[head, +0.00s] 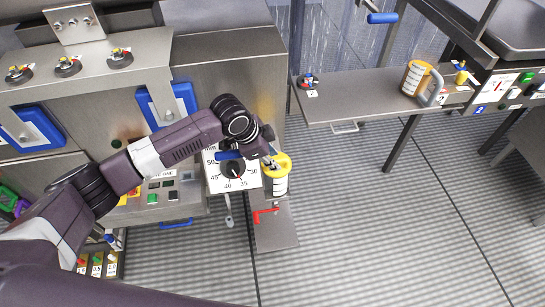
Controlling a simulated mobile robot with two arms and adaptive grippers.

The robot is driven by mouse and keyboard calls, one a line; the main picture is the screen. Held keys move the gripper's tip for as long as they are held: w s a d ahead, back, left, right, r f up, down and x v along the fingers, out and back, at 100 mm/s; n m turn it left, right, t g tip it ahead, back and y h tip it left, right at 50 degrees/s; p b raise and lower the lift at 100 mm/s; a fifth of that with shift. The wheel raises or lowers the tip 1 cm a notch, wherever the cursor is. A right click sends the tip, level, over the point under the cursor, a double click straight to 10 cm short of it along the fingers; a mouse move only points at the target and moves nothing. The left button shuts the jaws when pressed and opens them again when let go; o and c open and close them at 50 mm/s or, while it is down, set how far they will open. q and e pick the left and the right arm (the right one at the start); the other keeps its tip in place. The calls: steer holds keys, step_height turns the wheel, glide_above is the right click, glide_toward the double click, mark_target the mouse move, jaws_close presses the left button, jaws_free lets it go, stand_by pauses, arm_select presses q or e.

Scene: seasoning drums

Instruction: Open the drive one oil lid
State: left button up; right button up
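My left arm reaches in from the left, over a steel machine. A control panel (160,190) under my forearm bears partly hidden lettering ending in "ONE". I cannot pick out the oil lid for certain. Two blue-framed plates, one left (32,128) and one right (167,103), are on the machine front. My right gripper is not in view.
The grated floor (370,220) is clear.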

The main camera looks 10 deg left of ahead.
arm_select(q)
jaws_close()
steer(key=shift+r, duration=0.1)
steer(key=shift+w+a+r+g+p, duration=0.1)
steer(key=shift+w+r+g+p, duration=0.4)
steer(key=shift+w+g+p, duration=0.15)
steer(key=shift+w+a+r+n+g+h, duration=0.15)
steer(key=shift+w+r+n+g+h, duration=0.2)
steer(key=shift+w+g+h, duration=0.25)
steer(key=shift+w+a+r, duration=0.3)
steer(key=shift+w+r, duration=0.1)
steer(key=shift+w, duration=0.1)
steer(key=shift+w+a+r, duration=0.15)
steer(key=shift+w+a, duration=0.15)
steer(key=shift+w, duration=0.45)
